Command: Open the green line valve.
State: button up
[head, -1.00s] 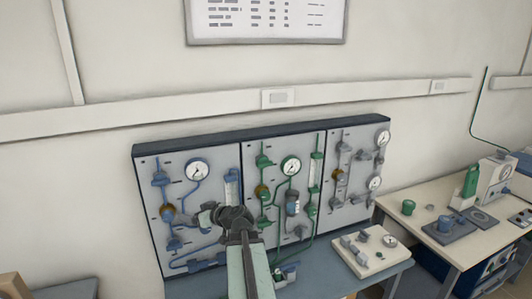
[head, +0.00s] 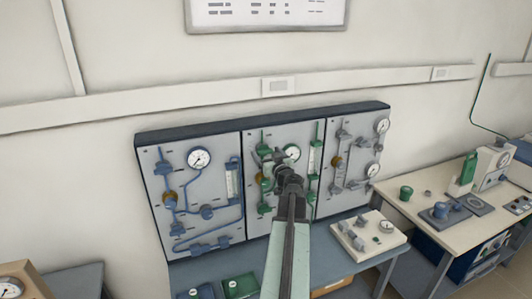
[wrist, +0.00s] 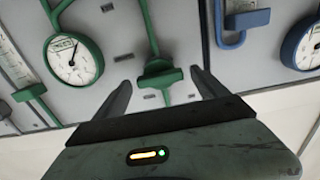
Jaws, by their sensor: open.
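The green line runs on the middle panel (head: 254,222). In the wrist view a green valve-like fitting with a wide crossbar (wrist: 160,76) sits on a green pipe. My gripper (head: 273,157) is in front of the upper part of the green line in the head view and hides part of it. In the wrist view my gripper (wrist: 161,82) is open, with one finger on each side of the green fitting. No contact shows. The green-rimmed gauge (wrist: 74,60) is beside it; the gauge (head: 292,152) is partly covered in the head view.
A blue line panel (head: 198,159) is to the left and a grey line panel (head: 359,133) to the right. A side table (head: 405,175) stands right.

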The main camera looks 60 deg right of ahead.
jog(key=shift+x, duration=0.9)
jog(key=shift+s, duration=0.1)
jog(key=c, duration=1.4)
jog(key=shift+m, duration=0.3)
jog(key=m, duration=0.3)
jog(key=shift+m, duration=0.4)
jog(key=m, duration=0.4)
jog(key=shift+f+m, duration=0.1)
jog(key=shift+m, duration=0.2)
jog(key=m, duration=0.4)
jog(key=shift+s+d, duration=0.1)
jog(key=shift+f+m, duration=0.15)
jog(key=shift+m, duration=2.25)
